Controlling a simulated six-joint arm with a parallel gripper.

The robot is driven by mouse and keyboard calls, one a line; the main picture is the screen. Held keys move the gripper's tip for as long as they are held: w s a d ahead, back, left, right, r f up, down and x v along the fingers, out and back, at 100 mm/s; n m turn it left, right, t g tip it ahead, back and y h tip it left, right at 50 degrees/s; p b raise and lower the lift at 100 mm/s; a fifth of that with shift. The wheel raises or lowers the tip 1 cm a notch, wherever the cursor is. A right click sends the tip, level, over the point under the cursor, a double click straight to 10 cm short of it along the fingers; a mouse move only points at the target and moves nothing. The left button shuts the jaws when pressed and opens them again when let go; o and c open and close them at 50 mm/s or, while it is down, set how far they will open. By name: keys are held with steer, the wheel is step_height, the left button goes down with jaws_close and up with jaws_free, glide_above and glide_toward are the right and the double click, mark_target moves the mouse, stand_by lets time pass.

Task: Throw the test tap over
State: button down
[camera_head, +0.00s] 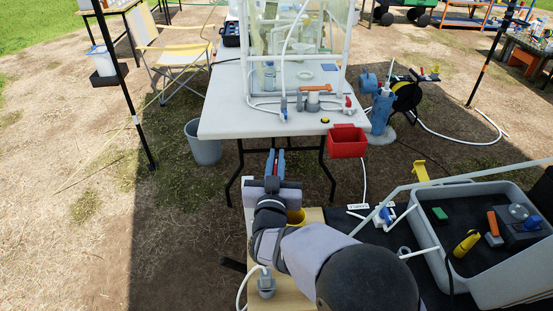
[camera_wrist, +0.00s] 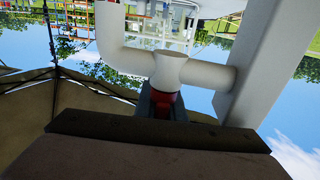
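My gripper (camera_head: 275,161) reaches out low in front of the white table, its two blue fingers a small gap apart. A red piece (camera_wrist: 161,104), seemingly the test tap's handle, shows between the fingers in the wrist view. It lies against a white pipe tee (camera_wrist: 171,70), with an elbow on one side and a thick white post (camera_wrist: 262,60) on the other. The wrist picture is upside down. I cannot tell whether the fingers press on the red piece. In the head view my gripper and arm hide most of the tap; a white post (camera_head: 248,192) shows beside the gripper.
A yellow container (camera_head: 297,217) sits partly hidden beside my wrist. The white table (camera_head: 225,118) carries a clear enclosure and small fittings. A red bin (camera_head: 346,142) hangs at its front edge. A grey tub (camera_head: 484,285) with tools stands right. Open ground lies left.

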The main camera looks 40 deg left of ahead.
steer(key=shift+s+a+f+n+g+y+b, duration=0.15)
steer(key=shift+n+g+y+b, duration=0.4)
steer(key=shift+b, duration=0.45)
steer(key=shift+s+a+n+g+y+b, duration=0.2)
steer(key=shift+n+g+y+b, duration=0.15)
steer(key=shift+y+b, duration=0.15)
steer(key=shift+r, duration=0.2)
steer(key=c, duration=1.8)
jaws_free()
steer(key=shift+c, duration=0.2)
